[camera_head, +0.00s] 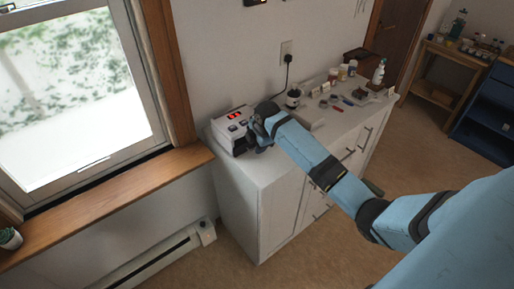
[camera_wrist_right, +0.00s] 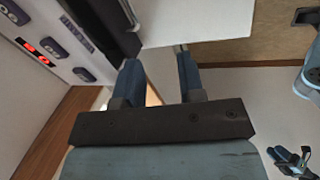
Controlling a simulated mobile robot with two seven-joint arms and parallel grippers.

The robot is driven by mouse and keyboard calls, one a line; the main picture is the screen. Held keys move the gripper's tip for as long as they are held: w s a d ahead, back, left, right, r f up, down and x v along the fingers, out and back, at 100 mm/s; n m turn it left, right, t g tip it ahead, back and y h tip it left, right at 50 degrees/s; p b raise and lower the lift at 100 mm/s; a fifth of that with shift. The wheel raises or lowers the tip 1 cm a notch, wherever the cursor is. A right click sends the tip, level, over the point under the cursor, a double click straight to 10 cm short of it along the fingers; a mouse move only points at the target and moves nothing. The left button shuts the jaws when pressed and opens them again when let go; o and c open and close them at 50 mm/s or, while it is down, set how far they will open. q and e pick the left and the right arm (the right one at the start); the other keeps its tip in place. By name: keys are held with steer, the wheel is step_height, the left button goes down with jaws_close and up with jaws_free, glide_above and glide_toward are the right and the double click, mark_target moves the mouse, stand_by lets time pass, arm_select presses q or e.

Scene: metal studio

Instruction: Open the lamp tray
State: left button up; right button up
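The lamp (camera_head: 232,127) is a white box with a red lit display, standing at the window end of the white cabinet. In the right wrist view its panel (camera_wrist_right: 62,45) with display and grey buttons is at upper left, beside a dark part (camera_wrist_right: 104,22) of its front. I cannot tell whether that dark part is the tray. My right gripper (camera_head: 260,128) is at the lamp's front right side and hides part of it. In the wrist view its two blue fingers (camera_wrist_right: 158,78) are apart with nothing clearly between them. A small blue-black part at lower right there looks like my left gripper (camera_wrist_right: 292,160).
The white cabinet (camera_head: 268,172) has a bare near corner. A dark cup (camera_head: 293,98), a white spray bottle (camera_head: 379,72) and several small jars and tools stand farther along it. A wall socket with a cord is behind. The window sill (camera_head: 110,200) is left.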

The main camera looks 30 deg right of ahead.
steer(key=w+d+r+n+g, duration=0.1)
steer(key=w+d+r+n, duration=0.1)
steer(key=w+d+r, duration=0.3)
steer(key=x, duration=0.4)
steer(key=s+a+x, duration=0.1)
steer(key=x, duration=0.3)
steer(key=s+x, duration=0.1)
steer(key=x, duration=0.2)
steer(key=shift+w+a+f, duration=0.15)
steer(key=shift+a+f, duration=0.05)
steer(key=shift+f, duration=0.35)
jaws_close()
